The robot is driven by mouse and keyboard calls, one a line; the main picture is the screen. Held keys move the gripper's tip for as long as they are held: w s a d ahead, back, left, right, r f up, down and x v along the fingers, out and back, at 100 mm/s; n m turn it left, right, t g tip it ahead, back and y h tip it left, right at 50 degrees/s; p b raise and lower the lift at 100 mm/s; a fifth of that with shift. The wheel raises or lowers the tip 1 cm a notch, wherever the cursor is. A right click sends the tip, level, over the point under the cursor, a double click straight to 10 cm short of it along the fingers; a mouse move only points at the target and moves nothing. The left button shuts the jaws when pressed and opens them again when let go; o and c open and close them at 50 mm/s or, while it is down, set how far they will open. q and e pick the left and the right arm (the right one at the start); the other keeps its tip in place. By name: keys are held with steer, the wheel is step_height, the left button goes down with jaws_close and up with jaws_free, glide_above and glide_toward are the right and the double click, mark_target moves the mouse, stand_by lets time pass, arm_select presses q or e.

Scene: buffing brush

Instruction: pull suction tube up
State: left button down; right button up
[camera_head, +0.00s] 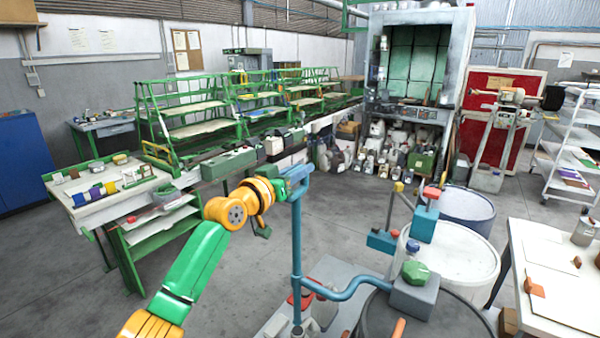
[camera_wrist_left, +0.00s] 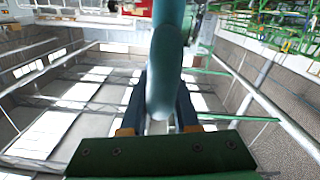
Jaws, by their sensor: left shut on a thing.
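The suction tube (camera_head: 297,245) is a blue upright pipe. A curved blue branch (camera_head: 350,292) runs from it to the right, towards a dark drum. My left gripper (camera_head: 299,180) is at the upper end of the tube and shut on it. In the left wrist view the teal tube (camera_wrist_left: 168,60) lies between the two dark fingers of the left gripper (camera_wrist_left: 162,112). The fingers partly hide behind the tube there. The lower end of the tube is near grey equipment on the floor, and I cannot tell how it is seated. My right gripper is not in view.
The dark drum (camera_head: 430,318), a white drum (camera_head: 462,255) and a blue drum (camera_head: 467,208) stand right of the tube. A white table (camera_head: 540,255) is at the right edge. A green-framed workbench (camera_head: 100,208) is on the left. Open grey floor (camera_head: 345,215) lies behind the tube.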

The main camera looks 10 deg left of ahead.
arm_select(q)
steer(key=c, duration=1)
jaws_free()
steer(key=shift+r, duration=0.45)
steer(key=o, duration=0.3)
steer(key=shift+s+a, duration=0.1)
steer(key=shift+s, duration=0.4)
steer(key=shift+f, duration=0.15)
steer(key=shift+s+a+f+b, duration=0.15)
steer(key=shift+b, duration=0.2)
steer(key=b+v, duration=0.1)
steer(key=v, duration=0.1)
steer(key=b+v, duration=0.1)
steer(key=v, duration=0.1)
steer(key=b+v, duration=0.1)
steer(key=v, duration=0.1)
steer(key=shift+s+r, duration=0.25)
steer(key=shift+s, duration=0.15)
